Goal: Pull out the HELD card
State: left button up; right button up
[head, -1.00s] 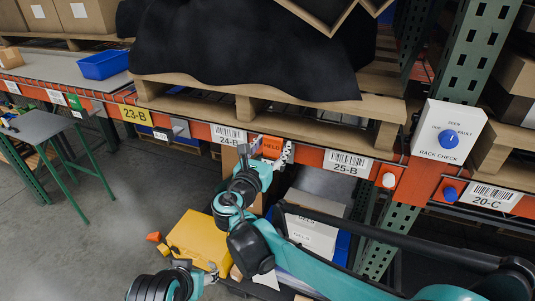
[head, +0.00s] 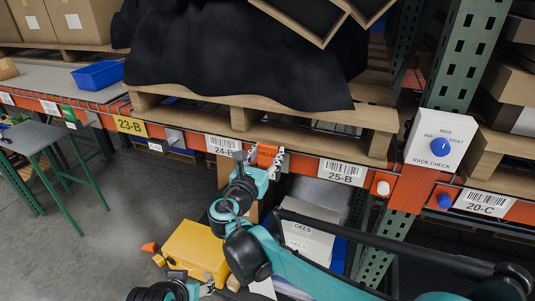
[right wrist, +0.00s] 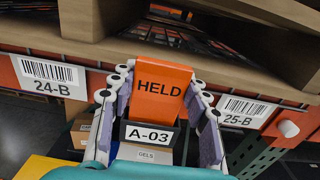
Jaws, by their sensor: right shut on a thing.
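The HELD card (head: 267,155) is orange with dark lettering and stands at the orange rack beam between the 24-B and 25-B labels. It also shows upright in the right wrist view (right wrist: 162,90). My right gripper (head: 260,160) is shut on the card, with one finger along each side edge.
A wooden pallet (head: 243,115) with a black-covered load sits right above the beam (head: 305,163). The yellow box (head: 196,250) and a white GELS box (head: 308,238) are below. A white RACK CHECK box (head: 440,140) with a blue knob is at right. Open floor lies left.

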jog(key=shift+r+p, duration=1.3)
jog(key=shift+r, duration=0.85)
jog(key=v, duration=1)
